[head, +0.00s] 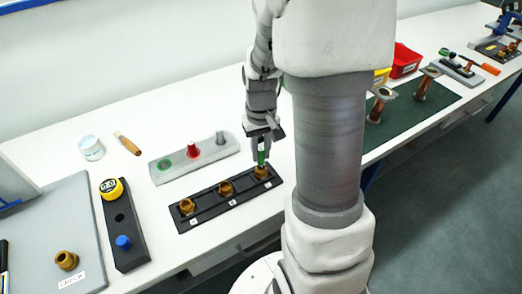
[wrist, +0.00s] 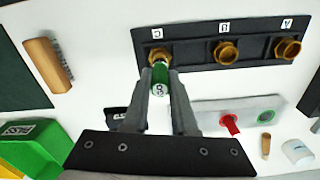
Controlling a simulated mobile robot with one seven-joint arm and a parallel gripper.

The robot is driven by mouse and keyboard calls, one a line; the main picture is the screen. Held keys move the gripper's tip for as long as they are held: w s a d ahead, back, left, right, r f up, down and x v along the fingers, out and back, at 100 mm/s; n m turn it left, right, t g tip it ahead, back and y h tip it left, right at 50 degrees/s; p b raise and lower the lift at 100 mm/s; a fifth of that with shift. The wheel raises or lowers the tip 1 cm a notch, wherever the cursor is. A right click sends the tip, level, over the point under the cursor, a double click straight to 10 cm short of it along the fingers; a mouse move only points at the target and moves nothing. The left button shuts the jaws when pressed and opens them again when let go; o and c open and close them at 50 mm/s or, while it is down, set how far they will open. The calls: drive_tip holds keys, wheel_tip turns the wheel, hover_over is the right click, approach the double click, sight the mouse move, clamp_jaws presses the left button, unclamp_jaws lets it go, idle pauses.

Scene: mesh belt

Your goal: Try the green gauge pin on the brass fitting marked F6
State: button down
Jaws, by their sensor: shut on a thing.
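My gripper (head: 262,142) is shut on the green gauge pin (head: 261,157), whose end reads "GO" in the wrist view (wrist: 160,88). The pin is upright, its lower end at the mouth of the brass fitting (head: 261,173) at the right end of a black rack (head: 217,208). In the wrist view this fitting (wrist: 159,56) stands beside a label "C". I cannot tell whether the pin has entered it. Two more brass fittings stand by labels B (wrist: 226,51) and A (wrist: 287,48). No F6 mark is readable.
A grey holder (head: 172,177) behind the rack has an empty green ring, a red pin and a grey post. Left are a black stand (head: 123,232) and another brass fitting (head: 66,260) on a grey tray. A wooden-handled brush (wrist: 48,64) lies near the rack.

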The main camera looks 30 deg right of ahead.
drive_tip(key=shift+f+b, duration=0.6)
drive_tip(key=shift+f, duration=0.15)
idle(1.2)
drive_tip(key=shift+r+p, duration=0.5)
drive_tip(key=shift+r, duration=0.2)
drive_tip(key=shift+f+b, duration=0.7)
drive_tip(key=shift+f, duration=0.1)
idle(1.3)
drive_tip(key=shift+r, duration=0.2)
idle(0.6)
drive_tip(key=shift+r+p, duration=0.55)
drive_tip(key=shift+p, duration=0.05)
drive_tip(key=shift+r+p, duration=2.35)
drive_tip(key=shift+r, duration=0.65)
